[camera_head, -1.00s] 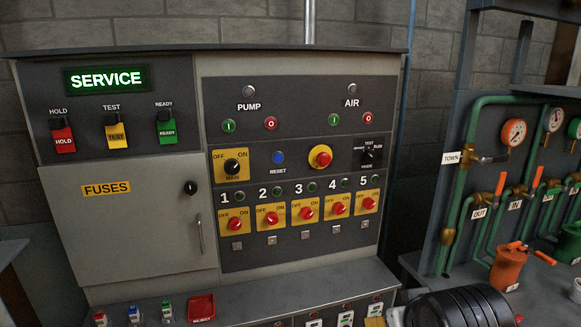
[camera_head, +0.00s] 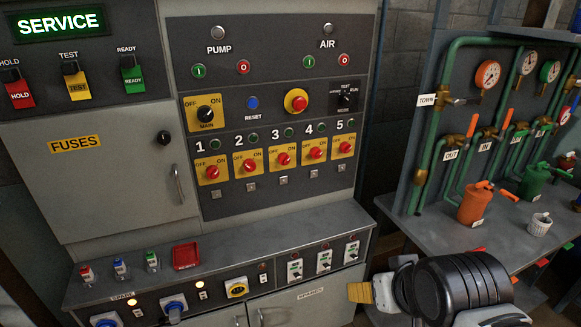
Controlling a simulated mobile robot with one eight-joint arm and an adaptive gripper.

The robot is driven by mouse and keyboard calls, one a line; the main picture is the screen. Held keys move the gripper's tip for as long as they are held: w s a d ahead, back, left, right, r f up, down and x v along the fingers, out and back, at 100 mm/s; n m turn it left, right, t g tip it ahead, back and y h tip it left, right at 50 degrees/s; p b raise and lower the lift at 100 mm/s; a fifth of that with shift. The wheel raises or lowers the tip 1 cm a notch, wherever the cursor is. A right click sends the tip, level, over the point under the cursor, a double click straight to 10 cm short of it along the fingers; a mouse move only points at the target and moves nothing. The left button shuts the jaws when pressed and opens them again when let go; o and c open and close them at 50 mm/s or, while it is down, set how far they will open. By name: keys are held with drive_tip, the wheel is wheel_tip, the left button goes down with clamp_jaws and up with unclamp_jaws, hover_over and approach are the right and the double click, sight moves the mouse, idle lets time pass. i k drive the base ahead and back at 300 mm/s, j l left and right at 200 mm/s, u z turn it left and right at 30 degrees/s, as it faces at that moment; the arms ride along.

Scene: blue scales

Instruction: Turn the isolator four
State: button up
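Isolator four (camera_head: 316,153) is a red rotary knob on a yellow plate marked OFF at left and ON at right, under the number 4 on the grey control panel. It is in plain view, but its exact pointing direction is too small to tell. A small round lamp (camera_head: 322,127) sits beside the number.
Similar isolators sit either side, including isolator three (camera_head: 283,159) and isolator five (camera_head: 345,147). A ledge (camera_head: 250,240) juts out below the panel, with a red tray (camera_head: 186,256) and small coloured items at left. A pipework bench (camera_head: 440,230) stands at right. Space before the isolators looks clear.

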sight(316, 153)
drive_tip(key=i+j+z, duration=0.1)
drive_tip(key=z, duration=0.25)
drive_tip(key=i+j+z, duration=0.1)
drive_tip(key=i+z, duration=0.15)
drive_tip(key=z, duration=0.15)
drive_tip(key=i+j+z, duration=0.1)
drive_tip(key=z, duration=0.25)
drive_tip(key=j, duration=0.1)
